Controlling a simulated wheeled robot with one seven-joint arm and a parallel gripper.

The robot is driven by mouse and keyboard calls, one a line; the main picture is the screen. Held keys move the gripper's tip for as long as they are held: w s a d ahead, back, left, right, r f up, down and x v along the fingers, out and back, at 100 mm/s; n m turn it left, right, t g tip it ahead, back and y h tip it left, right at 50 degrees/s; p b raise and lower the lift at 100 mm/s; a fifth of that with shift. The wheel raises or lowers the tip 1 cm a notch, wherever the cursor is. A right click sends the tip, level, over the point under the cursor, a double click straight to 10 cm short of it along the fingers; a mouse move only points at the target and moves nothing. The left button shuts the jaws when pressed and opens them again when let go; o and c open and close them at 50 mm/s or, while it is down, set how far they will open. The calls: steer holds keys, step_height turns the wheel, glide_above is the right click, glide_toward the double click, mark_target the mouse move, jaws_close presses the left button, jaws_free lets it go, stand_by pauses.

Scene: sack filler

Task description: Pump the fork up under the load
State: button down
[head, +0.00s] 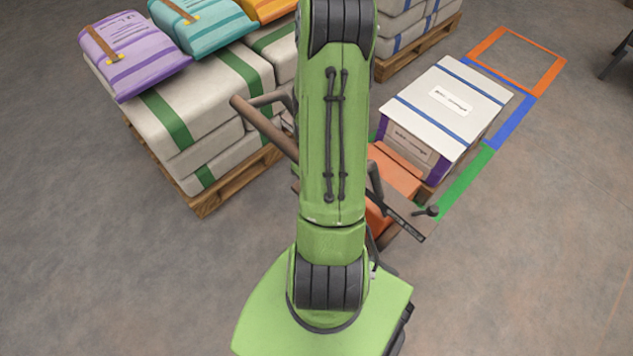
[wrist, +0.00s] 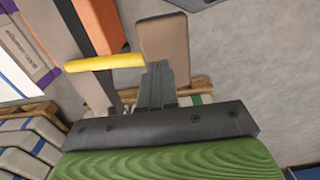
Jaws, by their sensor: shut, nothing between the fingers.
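The load (head: 445,100), a white-topped block with blue bands and purple corners, stands at the right in the head view. Its labelled side (wrist: 22,45) shows at the left of the wrist view. The orange truck body (head: 395,170) sits against its near side, partly behind my arm; orange also shows in the wrist view (wrist: 105,25). The fork is hidden. A brown bar (head: 265,128) on dark supports sticks out left of my arm. In the wrist view, my gripper (wrist: 155,82) is shut and empty, beside a yellow bar (wrist: 105,63) and a brown block (wrist: 163,38). I cannot tell whether they touch.
A pallet (head: 205,205) of grey sacks, topped with purple (head: 130,55), teal (head: 200,25) and orange sacks, stands at the left. Another loaded pallet (head: 430,45) is behind. Orange (head: 550,85), blue and green floor markings run beside the load.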

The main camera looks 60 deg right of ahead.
stand_by(0.3)
step_height(320, 180, down, 8)
steer(key=b, duration=0.7)
step_height(320, 180, up, 8)
steer(key=p, duration=0.7)
steer(key=shift+r, duration=0.2)
steer(key=shift+f, duration=0.2)
